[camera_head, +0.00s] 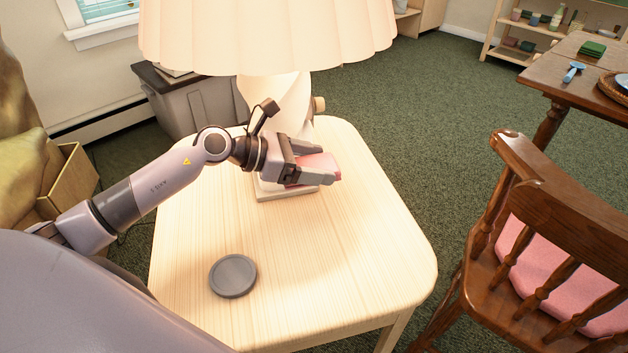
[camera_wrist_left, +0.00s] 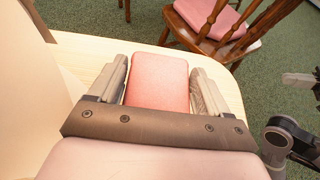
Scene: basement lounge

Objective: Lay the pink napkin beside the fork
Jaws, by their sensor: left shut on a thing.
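My left gripper (camera_head: 312,165) is shut on the pink napkin (camera_head: 318,166), a folded, thick block held in front of the lamp base and above the pale side table (camera_head: 340,270). In the left wrist view the napkin (camera_wrist_left: 158,82) lies between the two fingers. On the brown dining table (camera_head: 560,75) at the far right lies a small light blue utensil (camera_head: 573,72); it is too small to tell whether it is the fork. Parts of my right arm show at the right edge of the left wrist view; its finger opening is unclear.
A lamp (camera_head: 270,40) with a wide shade stands close behind my left gripper. A grey round coaster (camera_head: 233,276) lies on the side table. A wooden chair (camera_head: 540,230) with a pink cushion stands between the tables. A green item (camera_head: 592,48) and a basket (camera_head: 612,88) are on the dining table.

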